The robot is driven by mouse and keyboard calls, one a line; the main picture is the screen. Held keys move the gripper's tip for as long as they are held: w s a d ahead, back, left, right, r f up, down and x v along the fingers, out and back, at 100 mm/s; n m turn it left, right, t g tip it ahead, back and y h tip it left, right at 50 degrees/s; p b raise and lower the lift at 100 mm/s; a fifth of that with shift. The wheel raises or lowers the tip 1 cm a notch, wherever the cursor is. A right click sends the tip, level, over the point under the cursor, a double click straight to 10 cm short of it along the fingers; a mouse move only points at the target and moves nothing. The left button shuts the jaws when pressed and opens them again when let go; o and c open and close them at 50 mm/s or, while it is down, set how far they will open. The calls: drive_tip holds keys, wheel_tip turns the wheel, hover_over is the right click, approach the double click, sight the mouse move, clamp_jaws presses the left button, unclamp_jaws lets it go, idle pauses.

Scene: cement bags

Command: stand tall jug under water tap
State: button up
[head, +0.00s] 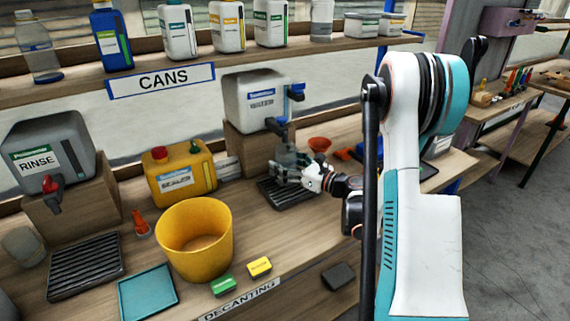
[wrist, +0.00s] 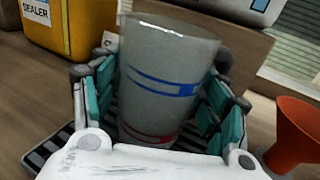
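The tall jug (wrist: 160,85) is grey and translucent, with blue and red bands. In the wrist view it is upright or nearly so between the teal-padded fingers of my gripper (wrist: 160,105), which press against both its sides. In the head view the jug (head: 286,160) and my gripper (head: 300,176) are below the blue tap (head: 282,124) of a grey container (head: 250,98) on a wooden block. The container's small label is hard to read. A black slatted drip tray (head: 282,198) lies beneath the jug; I cannot tell whether the jug's base touches it.
A yellow sealer can (head: 180,180) and yellow bucket (head: 195,238) stand to the left. An orange funnel (head: 319,144) stands close on the right, also in the wrist view (wrist: 296,135). The RINSE container (head: 50,150) has a red tap. A shelf of cans (head: 350,45) runs above.

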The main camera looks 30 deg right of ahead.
idle(0.3)
drive_tip(key=shift+r, duration=0.2)
drive_tip(key=p+v, duration=0.1)
drive_tip(key=v, duration=0.9)
drive_tip(key=shift+s+d+f, duration=0.15)
drive_tip(key=shift+s+d, duration=0.05)
drive_tip(key=shift+v, duration=0.8)
drive_tip(key=shift+a, duration=0.1)
